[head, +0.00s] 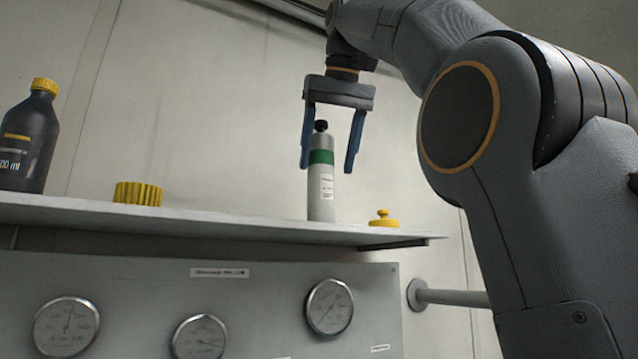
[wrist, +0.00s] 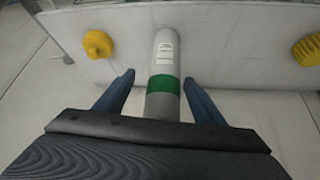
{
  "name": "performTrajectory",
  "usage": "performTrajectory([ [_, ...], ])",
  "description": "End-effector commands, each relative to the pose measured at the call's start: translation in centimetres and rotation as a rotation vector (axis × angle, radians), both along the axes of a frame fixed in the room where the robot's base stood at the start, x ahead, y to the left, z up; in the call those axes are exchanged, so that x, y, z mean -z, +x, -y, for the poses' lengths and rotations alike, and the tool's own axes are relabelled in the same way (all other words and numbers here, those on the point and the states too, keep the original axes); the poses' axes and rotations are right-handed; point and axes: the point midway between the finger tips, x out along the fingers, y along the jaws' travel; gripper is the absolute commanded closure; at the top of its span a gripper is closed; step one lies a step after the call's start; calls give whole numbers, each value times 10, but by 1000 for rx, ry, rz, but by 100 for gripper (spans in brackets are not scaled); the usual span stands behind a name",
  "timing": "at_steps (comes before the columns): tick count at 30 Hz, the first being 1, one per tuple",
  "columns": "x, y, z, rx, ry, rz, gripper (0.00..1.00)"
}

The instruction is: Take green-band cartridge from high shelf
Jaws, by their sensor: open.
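The green-band cartridge (head: 320,185) stands upright on the high shelf (head: 180,216), near its right end. It is a grey cylinder with a black top, a green band and a white label. My gripper (head: 326,170) is open and points down from above, with one blue finger on each side of the cartridge's upper part. In the wrist view the cartridge (wrist: 164,60) lies between the two open fingertips (wrist: 160,80), with a visible gap on each side. Its top is hidden there by my gripper's body.
A dark bottle with a yellow cap (head: 28,137) stands at the shelf's left. A yellow ridged cap (head: 138,193) and a yellow knobbed piece (head: 383,219) sit left and right of the cartridge. Below is a panel with gauges (head: 329,307). A wall is behind.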

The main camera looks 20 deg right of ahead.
Motion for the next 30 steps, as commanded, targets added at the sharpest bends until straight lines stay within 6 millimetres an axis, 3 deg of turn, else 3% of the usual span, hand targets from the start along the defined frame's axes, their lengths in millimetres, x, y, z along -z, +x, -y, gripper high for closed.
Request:
performTrajectory([
  [15, 48, 20, -9, -2, 0, -1, 37],
  [24, 51, 23, -9, -2, 0, 1, 37],
  [26, 51, 23, -9, -2, 0, 1, 44],
  [30, 51, 23, -9, -2, 0, 0, 67],
])
